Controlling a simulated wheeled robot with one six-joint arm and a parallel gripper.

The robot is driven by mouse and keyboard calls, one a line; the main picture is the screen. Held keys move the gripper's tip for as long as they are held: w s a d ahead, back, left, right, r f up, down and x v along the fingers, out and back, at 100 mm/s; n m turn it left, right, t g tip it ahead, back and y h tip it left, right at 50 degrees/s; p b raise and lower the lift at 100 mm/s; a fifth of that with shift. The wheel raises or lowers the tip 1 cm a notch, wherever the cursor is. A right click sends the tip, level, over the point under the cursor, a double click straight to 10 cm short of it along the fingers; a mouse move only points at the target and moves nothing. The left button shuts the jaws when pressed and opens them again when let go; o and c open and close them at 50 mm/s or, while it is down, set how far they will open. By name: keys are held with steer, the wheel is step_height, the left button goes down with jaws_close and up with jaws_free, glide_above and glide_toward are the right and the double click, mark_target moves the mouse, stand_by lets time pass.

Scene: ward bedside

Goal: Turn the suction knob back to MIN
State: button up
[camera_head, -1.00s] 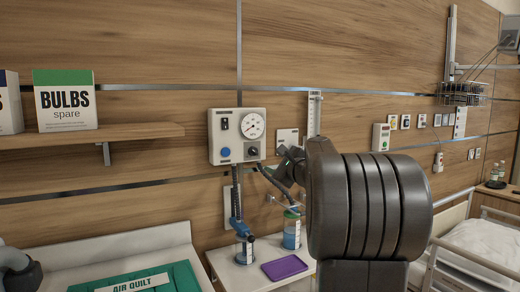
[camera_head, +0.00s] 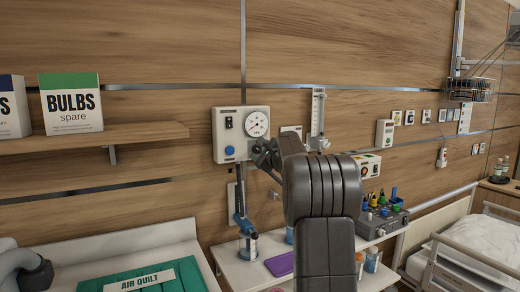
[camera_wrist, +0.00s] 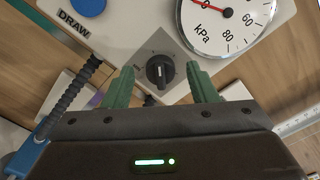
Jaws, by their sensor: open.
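The suction unit (camera_head: 229,124) is a white box on the wall, with a round kPa gauge (camera_head: 256,124) and a blue button (camera_head: 229,150). The gauge's red needle (camera_wrist: 207,6) shows at the top right there. My gripper (camera_wrist: 160,84) is open, its green fingers on either side of the knob, and I cannot tell whether they touch it. In the head view my arm hides the knob and most of the gripper.
A blue-topped hose (camera_head: 241,225) hangs below the unit to a jar. A bedside top (camera_head: 240,275) holds a purple tray (camera_head: 280,264). A rack of coloured bottles (camera_head: 382,218) stands right of my arm. A shelf with a BULBS box (camera_head: 70,103) is at left.

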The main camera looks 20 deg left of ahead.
steer(key=shift+w+a, duration=0.1)
steer(key=shift+a, duration=0.05)
steer(key=shift+c, duration=0.2)
steer(key=c, duration=0.9)
steer(key=shift+c, duration=0.2)
steer(key=shift+f+n+b, duration=0.15)
steer(key=shift+n+b, duration=0.15)
steer(key=shift+b, duration=0.1)
